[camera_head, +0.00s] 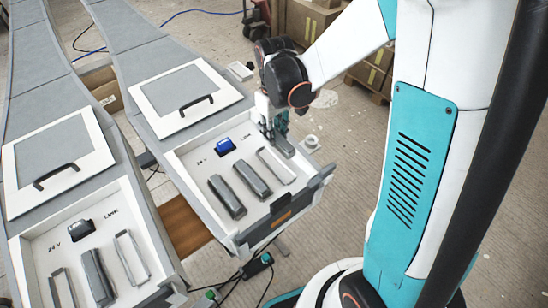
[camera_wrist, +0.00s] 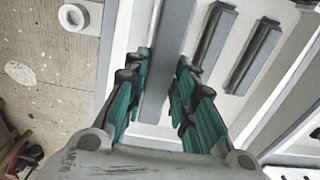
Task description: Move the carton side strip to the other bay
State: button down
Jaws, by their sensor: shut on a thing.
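My gripper (camera_head: 273,128) is shut on a grey strip (camera_head: 284,147) above the right side of the centre bay (camera_head: 180,160). In the wrist view the held strip (camera_wrist: 168,50) runs between the teal fingers. Two darker grey strips, a left one (camera_head: 227,197) and a middle one (camera_head: 253,179), lie in the centre bay. Beside them is an empty pale outlined slot (camera_head: 262,153).
Each bay has a label "24 V LINK" and a switch: blue (camera_head: 226,145) in the centre, dark (camera_head: 81,230) at left. Handled lids (camera_head: 186,97) lie behind both bays. Cartons (camera_head: 306,20) stand at the back. A gap with brown boarding separates the bays.

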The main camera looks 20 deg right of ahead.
notch_tip(320, 180, down, 12)
jog(key=shift+r+b, duration=0.2)
jog(key=shift+b, duration=0.95)
jog(key=shift+s, duration=0.1)
jog(key=shift+f, duration=0.15)
jog(key=c, duration=1.3)
grip_release()
notch_tip(320, 180, up, 12)
jog(key=p, duration=0.2)
jog(key=shift+r+p, duration=0.2)
jog(key=shift+p, duration=0.15)
jog(key=shift+s+d+r+m+t, duration=0.1)
jog(key=shift+s+r+m+t, duration=0.8)
jog(key=shift+s+r, duration=1.7)
jog(key=shift+s+a+r+m+t, duration=0.1)
jog(key=shift+s+r+m+t, duration=0.2)
jog(key=shift+s+r+t, duration=1.75)
jog(key=shift+s+d+r+m+t, duration=0.1)
jog(key=shift+s+r+m+t, duration=0.55)
jog(key=shift+s+r, duration=2.5)
